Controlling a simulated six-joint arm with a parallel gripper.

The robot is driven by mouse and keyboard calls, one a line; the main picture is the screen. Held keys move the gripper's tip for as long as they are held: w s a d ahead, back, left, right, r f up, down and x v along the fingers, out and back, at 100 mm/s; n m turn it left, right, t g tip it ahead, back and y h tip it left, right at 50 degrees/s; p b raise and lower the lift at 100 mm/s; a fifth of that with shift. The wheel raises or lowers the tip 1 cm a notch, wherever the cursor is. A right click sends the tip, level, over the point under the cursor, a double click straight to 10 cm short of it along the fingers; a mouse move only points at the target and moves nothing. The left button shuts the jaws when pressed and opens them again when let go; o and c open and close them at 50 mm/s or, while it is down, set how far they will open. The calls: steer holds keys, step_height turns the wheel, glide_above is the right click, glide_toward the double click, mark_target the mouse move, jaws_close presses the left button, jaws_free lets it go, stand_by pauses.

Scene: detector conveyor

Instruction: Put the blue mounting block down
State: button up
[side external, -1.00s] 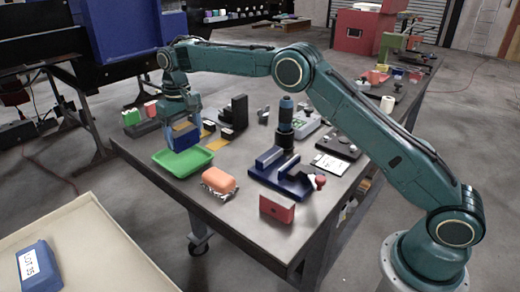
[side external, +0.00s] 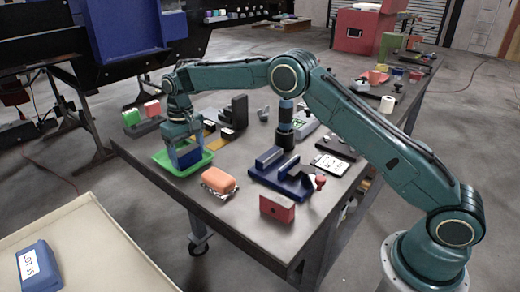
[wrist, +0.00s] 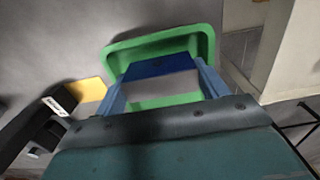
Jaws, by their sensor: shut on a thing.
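The blue mounting block (side external: 187,155) is between the fingers of my gripper (side external: 184,150) in the side external view. My gripper is shut on it and holds it upright within the outline of the green tray (side external: 163,161). I cannot tell whether the block touches the tray floor. In the wrist view the block's blue edge (wrist: 160,67) spans between my two fingers, with the green tray (wrist: 207,40) around and below it. The block's far faces are hidden.
An orange block on a small stand (side external: 217,180) is close to the tray's right. The table's left edge runs close by the tray.

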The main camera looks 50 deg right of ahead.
mark_target(187, 150)
steer(key=o, duration=0.9)
steer(key=shift+f, duration=0.1)
step_height(187, 150, up, 11)
steer(key=shift+f, duration=0.2)
steer(key=shift+r, duration=0.85)
steer(key=shift+r, duration=0.1)
